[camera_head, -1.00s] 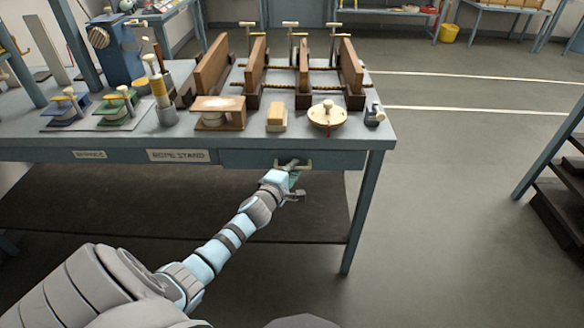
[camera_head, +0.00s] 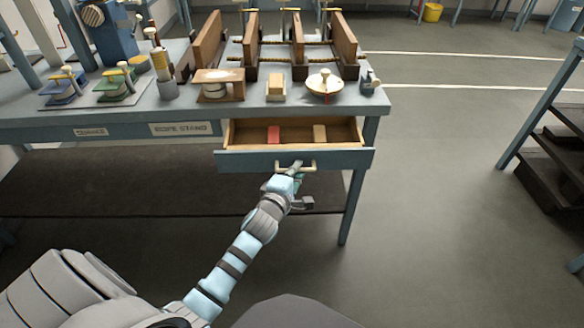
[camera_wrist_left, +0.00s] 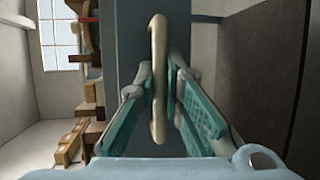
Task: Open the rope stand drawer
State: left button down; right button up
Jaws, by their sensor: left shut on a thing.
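The rope stand drawer (camera_head: 345,159) is pulled out from under the bench top in the head view. Its wooden inside shows a red block (camera_head: 273,135) and a tan block (camera_head: 319,133). My left gripper (camera_head: 294,170) is at the drawer's pale brass handle (camera_head: 309,167), shut on it. In the left wrist view, the handle (camera_wrist_left: 157,50) stands between the green finger pads of the left gripper (camera_wrist_left: 160,95). The "ROPE STAND" label (camera_head: 180,129) is on the bench front left of the drawer. My right gripper is not in view.
The bench top (camera_head: 205,104) holds a wooden rope stand (camera_head: 298,65), a round lidded pot (camera_head: 323,84) and several small items. A dark lower shelf (camera_head: 130,185) lies below. Open floor (camera_head: 440,190) is to the right, before a dark-stepped rack (camera_head: 550,165).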

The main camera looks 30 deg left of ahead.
pick_arm(q)
jog(key=shift+s+d, duration=0.1)
jog(key=shift+s, duration=0.05)
jog(key=c, duration=2)
grip_release()
jog(key=shift+o, duration=0.2)
jog(key=v, duration=1.2)
